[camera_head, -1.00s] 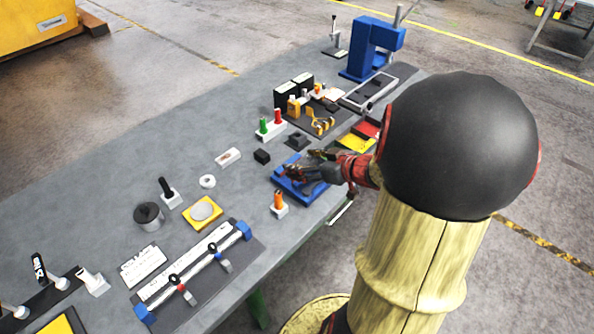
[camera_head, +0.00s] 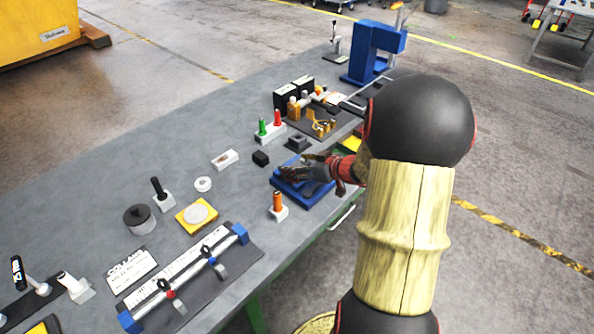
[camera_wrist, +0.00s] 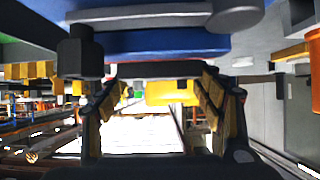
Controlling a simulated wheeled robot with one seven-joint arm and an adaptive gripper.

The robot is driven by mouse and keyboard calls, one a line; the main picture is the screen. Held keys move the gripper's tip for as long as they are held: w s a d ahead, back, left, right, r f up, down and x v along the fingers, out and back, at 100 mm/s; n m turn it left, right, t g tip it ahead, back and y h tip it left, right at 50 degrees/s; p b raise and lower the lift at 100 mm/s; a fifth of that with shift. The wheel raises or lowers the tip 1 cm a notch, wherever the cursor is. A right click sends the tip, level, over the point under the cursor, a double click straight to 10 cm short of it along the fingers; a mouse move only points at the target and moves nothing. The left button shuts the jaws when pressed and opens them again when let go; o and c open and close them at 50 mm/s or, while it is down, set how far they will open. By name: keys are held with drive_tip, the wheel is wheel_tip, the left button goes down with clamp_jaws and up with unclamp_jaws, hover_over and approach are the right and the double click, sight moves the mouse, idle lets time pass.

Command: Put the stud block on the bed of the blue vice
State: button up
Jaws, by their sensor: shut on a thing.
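The blue vice (camera_head: 292,197) lies low on the table near its right edge, partly hidden by my gripper. My gripper (camera_head: 292,171) is over the vice, close to its bed, with its fingers reaching left. In the wrist view, my gripper (camera_wrist: 158,78) is shut on a grey piece (camera_wrist: 160,69), which I take to be the stud block. Only a thin edge of it shows between the fingertips, just below a wide blue body (camera_wrist: 165,42) in the picture. I cannot tell whether the block touches the bed.
An orange-handled tool in a stand (camera_head: 278,204) is close to the vice's front. A small black block (camera_head: 260,159) and a dark grey block (camera_head: 297,142) lie behind it. A holder with green and red pegs (camera_head: 270,133) is beyond.

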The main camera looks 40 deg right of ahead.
drive_tip(key=shift+f, duration=0.4)
drive_tip(key=shift+r, duration=0.1)
drive_tip(key=o, duration=1.8)
drive_tip(key=shift+f, duration=0.2)
drive_tip(key=shift+c, duration=0.2)
